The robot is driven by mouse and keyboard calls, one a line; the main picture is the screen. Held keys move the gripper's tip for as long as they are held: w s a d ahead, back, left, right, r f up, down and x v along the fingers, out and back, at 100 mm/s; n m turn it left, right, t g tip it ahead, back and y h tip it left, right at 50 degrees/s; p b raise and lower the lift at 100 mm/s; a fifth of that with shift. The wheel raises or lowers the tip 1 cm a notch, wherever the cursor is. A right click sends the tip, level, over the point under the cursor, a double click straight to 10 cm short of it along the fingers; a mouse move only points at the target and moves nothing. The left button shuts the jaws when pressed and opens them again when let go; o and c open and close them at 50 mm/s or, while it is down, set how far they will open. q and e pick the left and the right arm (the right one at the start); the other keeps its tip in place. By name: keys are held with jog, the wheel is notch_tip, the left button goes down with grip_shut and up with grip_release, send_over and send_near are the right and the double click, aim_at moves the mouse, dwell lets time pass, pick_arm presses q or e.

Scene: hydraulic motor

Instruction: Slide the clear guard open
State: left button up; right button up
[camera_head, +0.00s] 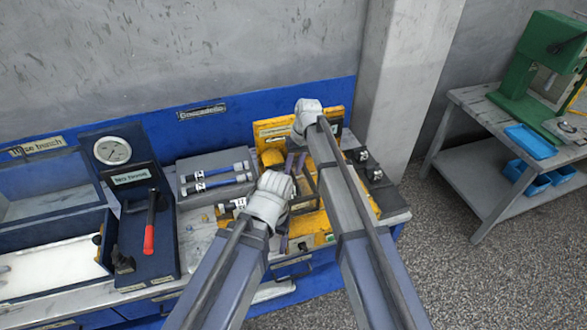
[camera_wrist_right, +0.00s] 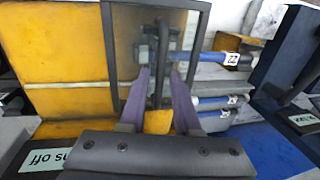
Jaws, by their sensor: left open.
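The clear guard (camera_wrist_right: 199,42) is a see-through pane in a thin dark frame, in front of the yellow machine (camera_wrist_right: 65,45). A dark bar handle (camera_wrist_right: 161,62) stands on it. In the right wrist view my right gripper (camera_wrist_right: 160,74) has its two purple fingers on either side of the handle, with gaps visible, so it is open around it. In the head view my right gripper (camera_head: 295,163) is over the yellow machine, and my arm hides part of the guard. My left gripper (camera_head: 284,243) is open and lower, near the machine's front edge.
Blue cylinders with white labels (camera_head: 216,176) lie on a grey tray left of the machine. A dark panel with a gauge (camera_head: 112,150) and a red-handled lever (camera_head: 149,238) stands further left. A side table with a green press (camera_head: 545,50) is at the right, with open floor before it.

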grip_shut()
dwell(1.1)
